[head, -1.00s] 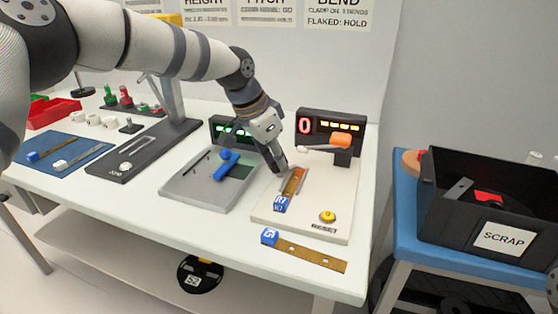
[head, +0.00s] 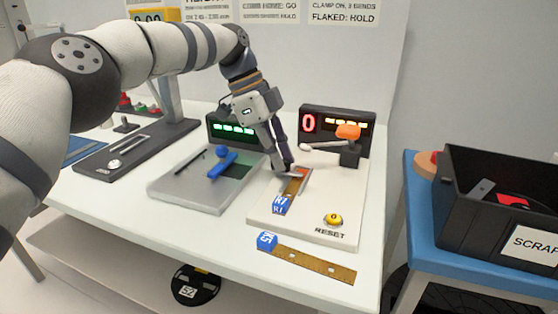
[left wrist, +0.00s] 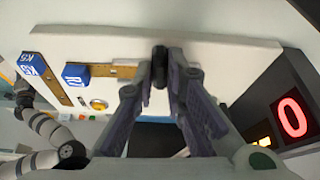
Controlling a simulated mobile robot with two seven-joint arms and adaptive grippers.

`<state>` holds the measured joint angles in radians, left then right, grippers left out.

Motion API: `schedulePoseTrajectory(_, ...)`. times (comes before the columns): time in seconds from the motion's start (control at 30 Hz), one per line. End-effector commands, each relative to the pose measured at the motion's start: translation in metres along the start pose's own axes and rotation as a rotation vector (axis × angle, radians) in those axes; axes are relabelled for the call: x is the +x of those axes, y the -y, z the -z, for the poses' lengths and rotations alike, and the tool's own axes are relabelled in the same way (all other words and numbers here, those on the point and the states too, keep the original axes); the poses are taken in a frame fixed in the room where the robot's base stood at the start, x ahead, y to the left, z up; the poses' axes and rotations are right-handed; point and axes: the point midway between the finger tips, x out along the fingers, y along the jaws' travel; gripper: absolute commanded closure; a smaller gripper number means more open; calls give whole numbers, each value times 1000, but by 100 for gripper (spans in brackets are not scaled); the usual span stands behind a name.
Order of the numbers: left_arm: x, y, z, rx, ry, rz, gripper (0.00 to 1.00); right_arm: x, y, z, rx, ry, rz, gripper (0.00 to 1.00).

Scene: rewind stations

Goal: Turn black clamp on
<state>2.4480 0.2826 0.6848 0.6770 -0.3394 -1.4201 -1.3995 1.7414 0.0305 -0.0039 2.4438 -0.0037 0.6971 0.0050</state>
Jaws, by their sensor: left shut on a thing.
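The black clamp (left wrist: 160,66) shows in the left wrist view as a dark upright piece between my fingertips. My left gripper (left wrist: 161,75) is shut on it. In the head view my left gripper (head: 287,170) is at the far end of a brown strip (head: 292,187) on the cream bend station (head: 335,205), and its fingers mostly hide the clamp. The strip's blue tag (head: 281,204) faces the front; it also shows in the left wrist view (left wrist: 75,75). My right gripper (left wrist: 22,92) is small and dark in the left wrist view; its jaws are unclear.
A red "0" display (head: 309,123) and an orange-topped lever (head: 348,132) stand behind the strip. A yellow reset button (head: 333,219) is front right. Another blue-tagged strip (head: 310,258) lies by the front edge. The grey station (head: 195,185) is left; the scrap bin (head: 500,205) is right.

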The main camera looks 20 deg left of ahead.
Motion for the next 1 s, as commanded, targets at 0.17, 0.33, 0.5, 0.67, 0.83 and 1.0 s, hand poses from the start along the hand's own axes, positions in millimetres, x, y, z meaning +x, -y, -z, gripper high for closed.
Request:
schedulePoseTrajectory(0.17, 4, 0, -2, 56, 3, -31, 100, 6, 0, -1, -1, 12, -1, 61)
schedulePoseTrajectory(0.33, 3, 0, -1, 87, 4, -42, 100, 8, 0, -2, -1, 16, -1, 61)
schedulePoseTrajectory(0.5, 3, -1, -1, 98, 5, -48, 100, 9, 0, -2, -1, 17, -1, 61)
schedulePoseTrajectory(0.67, 2, -1, -1, 98, 5, -48, 100, 9, 0, -2, -1, 16, -1, 61)
schedulePoseTrajectory(0.83, 3, -1, -1, 98, 5, -48, 82, 9, 0, -2, -1, 16, -1, 61)
schedulePoseTrajectory(1.0, 2, 0, -1, 97, 4, -45, 68, 9, 0, -2, -1, 16, -1, 61)
